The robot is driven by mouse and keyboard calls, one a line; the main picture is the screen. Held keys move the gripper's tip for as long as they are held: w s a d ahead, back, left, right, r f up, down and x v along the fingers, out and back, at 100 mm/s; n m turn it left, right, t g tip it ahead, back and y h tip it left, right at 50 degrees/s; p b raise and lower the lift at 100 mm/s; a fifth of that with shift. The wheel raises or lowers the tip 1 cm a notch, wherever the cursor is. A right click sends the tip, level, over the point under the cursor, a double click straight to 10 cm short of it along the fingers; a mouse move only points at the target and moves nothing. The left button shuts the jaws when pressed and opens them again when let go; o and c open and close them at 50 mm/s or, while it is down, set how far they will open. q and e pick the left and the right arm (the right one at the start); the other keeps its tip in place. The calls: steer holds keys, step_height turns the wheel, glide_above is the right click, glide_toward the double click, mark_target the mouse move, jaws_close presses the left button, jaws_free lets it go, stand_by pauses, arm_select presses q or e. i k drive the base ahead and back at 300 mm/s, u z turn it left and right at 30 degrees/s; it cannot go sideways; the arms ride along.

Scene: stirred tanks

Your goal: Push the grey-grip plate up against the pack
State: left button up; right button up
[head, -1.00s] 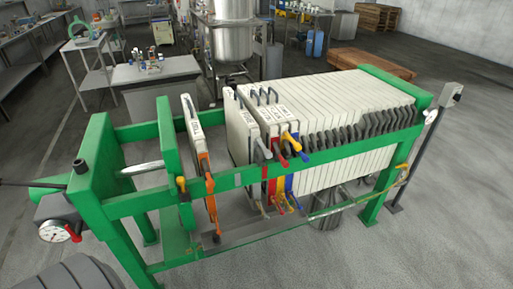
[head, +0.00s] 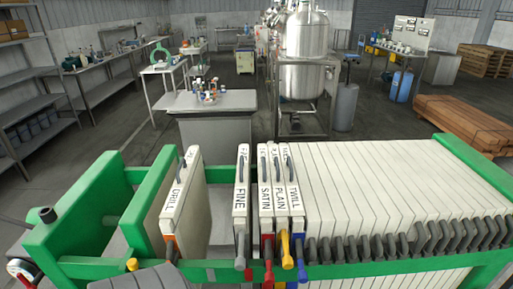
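The grey-grip plate (head: 241,196) is white, upright and labelled FINE. It hangs in the green frame in the head view, its grey grip (head: 240,253) toward me. A narrow gap separates it from the pack (head: 385,185) on its right. The pack's left end has plates labelled SATIN (head: 265,200) with a red grip, PLAIN (head: 280,200) with a yellow grip, and TWILL (head: 295,200) with a blue grip. Neither my left nor my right gripper shows clearly in the head view.
The DRILL plate (head: 181,197) with an orange grip stands farther left, beside the green plate (head: 152,190). A wide gap lies between DRILL and FINE. A green rail (head: 340,270) runs along the near side. A grey table (head: 212,103) stands behind.

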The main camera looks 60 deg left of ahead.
mark_target(244, 232)
steer(key=u, duration=0.95)
steer(key=k, duration=1.2)
steer(key=u, duration=1.55)
steer(key=i, duration=0.5)
